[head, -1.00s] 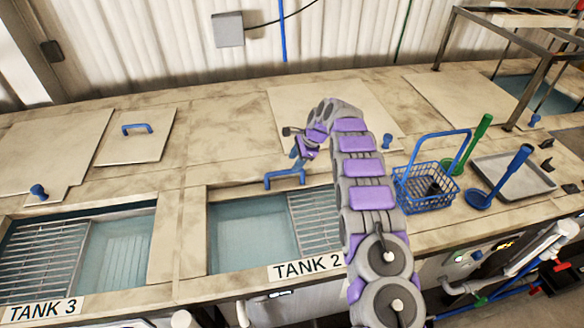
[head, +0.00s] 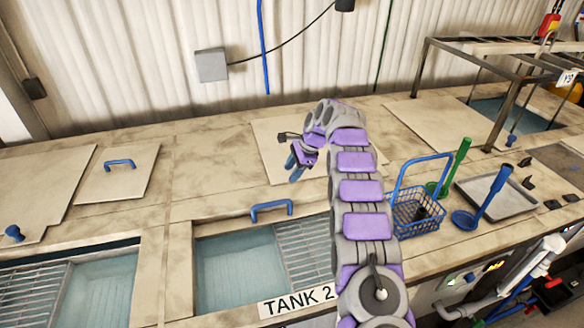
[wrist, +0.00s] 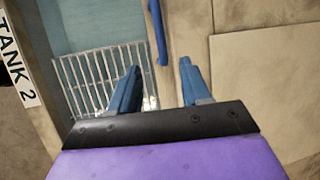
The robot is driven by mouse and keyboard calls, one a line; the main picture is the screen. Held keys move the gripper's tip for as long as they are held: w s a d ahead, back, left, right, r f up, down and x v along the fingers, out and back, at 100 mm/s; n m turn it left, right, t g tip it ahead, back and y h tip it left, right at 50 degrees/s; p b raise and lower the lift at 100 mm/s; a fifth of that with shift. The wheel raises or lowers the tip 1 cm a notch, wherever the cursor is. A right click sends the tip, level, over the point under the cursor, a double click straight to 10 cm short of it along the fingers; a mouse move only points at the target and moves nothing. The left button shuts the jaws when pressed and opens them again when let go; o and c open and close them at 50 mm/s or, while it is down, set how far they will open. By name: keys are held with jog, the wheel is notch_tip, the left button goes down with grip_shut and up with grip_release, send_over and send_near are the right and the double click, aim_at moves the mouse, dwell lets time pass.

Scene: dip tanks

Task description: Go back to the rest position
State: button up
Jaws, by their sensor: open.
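My gripper (head: 296,165) hangs at the end of my purple and grey arm, above the worktop behind Tank 2. In the wrist view its two blue fingers (wrist: 160,88) stand apart with nothing between them. The blue handle (head: 271,209) at the back edge of Tank 2 is below and left of the gripper, apart from it. Tank 2 (head: 237,270) is open, with water and a grating on its right side. My arm hides part of the grating and the worktop behind.
A blue basket (head: 417,212) with a dark item inside stands right of my arm. A green ladle (head: 456,165), a blue ladle (head: 497,190) and a metal tray (head: 512,200) are beside it. A metal frame (head: 425,70) rises at the back right. The left worktop has a closed lid (head: 130,180).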

jog(key=s+d+r+n+g+h+b, duration=0.15)
jog(key=s+n+b, duration=0.3)
jog(key=s, duration=0.85)
jog(key=s+d+r+n+h+b, duration=0.1)
jog(key=s+r+n+b, duration=0.3)
jog(key=s, duration=0.9)
jog(key=s+d+f+n+b, duration=0.2)
jog(key=s+f+b, duration=0.1)
jog(key=s, duration=0.8)
jog(key=s+d+f+n+g+h+b, duration=0.1)
jog(key=s+f+n+b, duration=0.1)
jog(key=s+f, duration=0.4)
jog(key=s+d+f+n+h+b, duration=0.1)
jog(key=s+f, duration=0.4)
jog(key=s, duration=1.1)
jog(key=d+n+b, duration=0.1)
jog(key=b, duration=0.1)
jog(key=shift+d+n+b, duration=0.3)
jog(key=shift+n+b, duration=0.05)
jog(key=shift+g, duration=0.25)
jog(key=shift+c, duration=0.4)
